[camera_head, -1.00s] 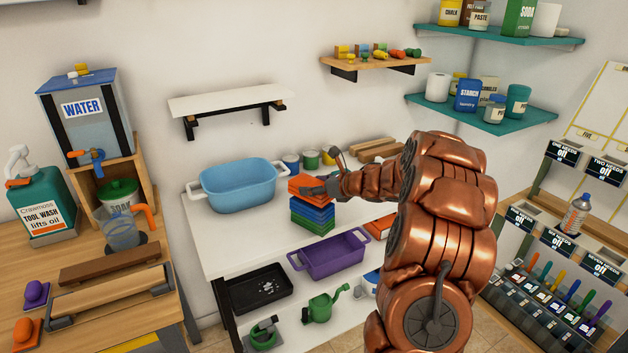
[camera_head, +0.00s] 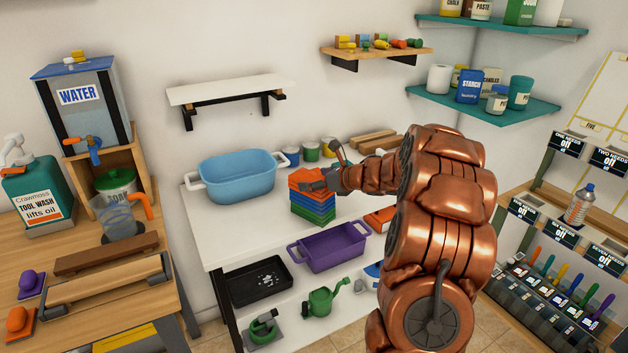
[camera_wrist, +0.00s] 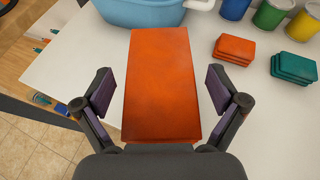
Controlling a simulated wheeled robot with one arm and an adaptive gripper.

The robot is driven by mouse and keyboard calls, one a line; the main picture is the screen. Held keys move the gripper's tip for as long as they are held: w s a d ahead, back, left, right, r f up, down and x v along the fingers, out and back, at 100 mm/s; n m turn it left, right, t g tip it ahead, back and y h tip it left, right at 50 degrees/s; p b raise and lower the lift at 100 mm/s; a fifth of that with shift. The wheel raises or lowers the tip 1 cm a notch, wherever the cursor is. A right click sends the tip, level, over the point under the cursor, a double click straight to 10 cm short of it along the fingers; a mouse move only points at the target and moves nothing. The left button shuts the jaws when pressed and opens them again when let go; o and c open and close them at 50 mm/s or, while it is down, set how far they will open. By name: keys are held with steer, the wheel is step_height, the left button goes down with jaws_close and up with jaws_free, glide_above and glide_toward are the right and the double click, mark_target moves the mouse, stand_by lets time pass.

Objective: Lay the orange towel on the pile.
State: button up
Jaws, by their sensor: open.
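The orange towel (camera_head: 304,176) lies flat on top of the pile (camera_head: 314,208) in the head view, with blue and green folded layers showing below. In the wrist view, the orange towel (camera_wrist: 162,70) lies lengthwise between my fingers and hides the pile under it. My gripper (camera_wrist: 160,92) is open, with one finger on each side of the towel and a visible gap at both sides. In the head view, my gripper (camera_head: 322,181) is at the pile's top right and partly covers the towel.
A blue tub (camera_head: 237,177) stands left of the pile on the white table (camera_head: 222,235). Small orange (camera_wrist: 235,48) and teal (camera_wrist: 293,67) stacks sit to the right in the wrist view. Paint cans (camera_head: 311,150) stand behind. A purple basket (camera_head: 328,250) is below.

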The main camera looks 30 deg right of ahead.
stand_by(0.3)
steer(key=v, duration=1.2)
steer(key=shift+r, duration=0.1)
